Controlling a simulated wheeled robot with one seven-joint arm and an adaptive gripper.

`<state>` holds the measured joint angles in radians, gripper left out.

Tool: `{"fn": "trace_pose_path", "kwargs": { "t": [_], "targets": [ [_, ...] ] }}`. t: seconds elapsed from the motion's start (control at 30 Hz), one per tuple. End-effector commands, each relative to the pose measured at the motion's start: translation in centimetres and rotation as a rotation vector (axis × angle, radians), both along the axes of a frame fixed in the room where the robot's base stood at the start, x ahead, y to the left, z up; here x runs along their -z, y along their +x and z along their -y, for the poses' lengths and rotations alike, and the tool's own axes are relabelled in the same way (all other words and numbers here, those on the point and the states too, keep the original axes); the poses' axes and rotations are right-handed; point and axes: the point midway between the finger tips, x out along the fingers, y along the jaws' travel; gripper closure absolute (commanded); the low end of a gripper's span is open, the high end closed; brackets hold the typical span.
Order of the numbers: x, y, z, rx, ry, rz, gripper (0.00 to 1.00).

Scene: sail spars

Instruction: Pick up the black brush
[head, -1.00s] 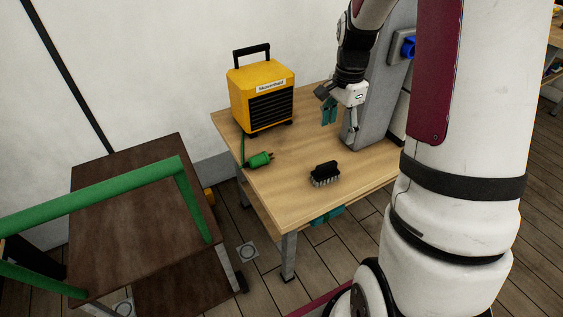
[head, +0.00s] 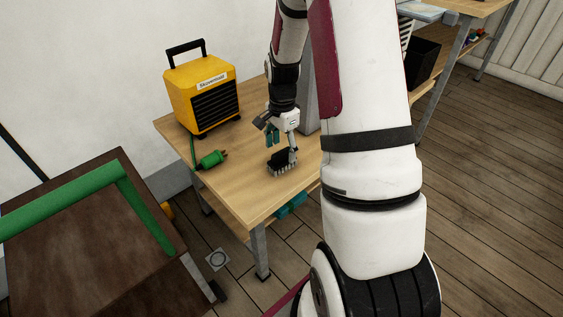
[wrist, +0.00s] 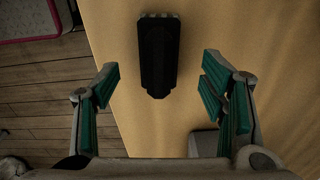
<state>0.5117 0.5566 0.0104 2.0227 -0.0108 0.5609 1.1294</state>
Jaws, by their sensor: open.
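The black brush (head: 281,160) with pale bristles lies on the wooden table (head: 240,190), near its front edge. In the wrist view the brush (wrist: 159,55) is a long dark block at the top centre, ahead of the fingers and in line with the gap between them. My gripper (head: 281,142) is just above and behind the brush, and partly overlaps it in the head view. In the wrist view my gripper (wrist: 160,98) is open and empty, with green finger pads on both sides. The exact height over the brush is hard to tell.
A yellow heater (head: 201,95) stands at the table's back left. A dark brown table with a green frame (head: 70,198) is at the left. The tabletop in front of the brush is clear.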

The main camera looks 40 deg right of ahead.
Motion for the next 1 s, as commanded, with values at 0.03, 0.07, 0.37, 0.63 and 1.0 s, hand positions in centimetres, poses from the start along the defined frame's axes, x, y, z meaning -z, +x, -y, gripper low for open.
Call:
{"fn": "trace_pose_path", "kwargs": {
  "t": [0.03, 0.07, 0.37, 0.63, 1.0],
  "targets": [
    [1.0, -0.1, -0.1, 0.001, 0.003, -0.003, 0.35],
    [1.4, -0.1, -0.2, 0.0, 0.003, -0.004, 0.35],
    [4.2, -0.1, -0.2, 0.0, 0.001, -0.001, 0.35],
    [4.1, -0.1, -0.2, -0.001, 0.001, -0.001, 0.62],
    [4.1, -0.1, -0.2, -0.001, 0.001, -0.001, 0.87]
  ]
}}
